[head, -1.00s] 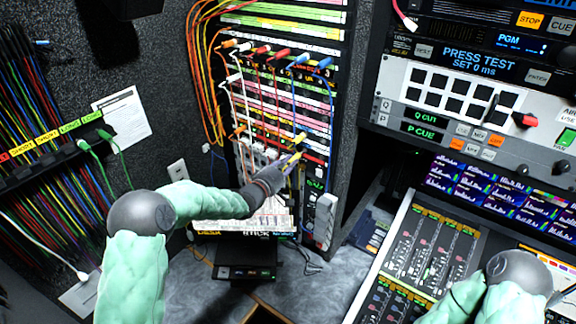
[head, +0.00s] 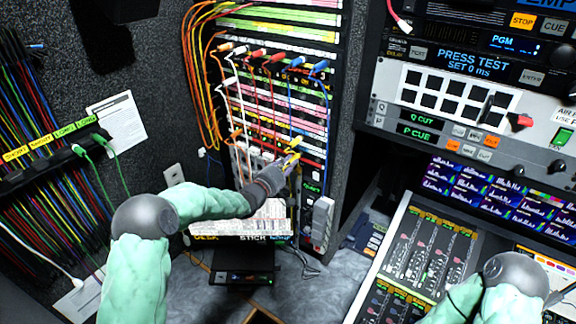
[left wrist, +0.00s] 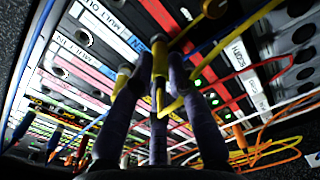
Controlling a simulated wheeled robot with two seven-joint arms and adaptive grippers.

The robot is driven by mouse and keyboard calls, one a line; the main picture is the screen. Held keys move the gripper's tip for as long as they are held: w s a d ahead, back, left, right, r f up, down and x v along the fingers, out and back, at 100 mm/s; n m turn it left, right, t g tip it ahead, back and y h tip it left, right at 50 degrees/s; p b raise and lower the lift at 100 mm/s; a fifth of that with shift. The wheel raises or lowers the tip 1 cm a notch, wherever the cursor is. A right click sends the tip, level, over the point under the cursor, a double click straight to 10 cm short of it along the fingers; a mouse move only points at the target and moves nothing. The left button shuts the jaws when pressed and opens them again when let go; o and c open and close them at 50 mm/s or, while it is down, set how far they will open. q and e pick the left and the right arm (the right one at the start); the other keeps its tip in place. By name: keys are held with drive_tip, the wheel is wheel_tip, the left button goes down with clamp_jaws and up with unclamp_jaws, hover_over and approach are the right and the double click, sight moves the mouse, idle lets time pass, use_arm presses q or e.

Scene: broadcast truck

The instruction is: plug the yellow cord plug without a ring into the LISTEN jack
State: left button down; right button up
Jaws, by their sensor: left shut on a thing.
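My left gripper (head: 288,163) reaches up to the lower right of the patch panel and is shut on a yellow plug. In the left wrist view the yellow plug (left wrist: 160,66) stands between my purple fingers (left wrist: 158,95), its yellow cord curving off to the right. A second yellow plug (left wrist: 121,78) shows just beyond the left finger. In the head view a yellow plug (head: 296,141) shows just above my fingertips. I cannot tell which plug has a ring. The LISTEN label cannot be read, and the fingers hide jacks behind them. My right gripper is out of view.
Orange, white, red and blue cords hang across the patch panel (head: 285,95) around my gripper. A black box (head: 242,265) stands below it. A mixing console (head: 420,250) is at right, and a cord rack (head: 50,160) with green plugs is at left.

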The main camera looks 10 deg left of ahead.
use_arm(q)
drive_tip(key=shift+w+d, duration=0.15)
drive_tip(key=shift+w, duration=0.25)
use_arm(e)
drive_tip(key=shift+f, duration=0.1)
use_arm(q)
drive_tip(key=c, duration=1.1)
unclamp_jaws()
drive_tip(key=v, duration=1.2)
drive_tip(key=shift+r, duration=0.1)
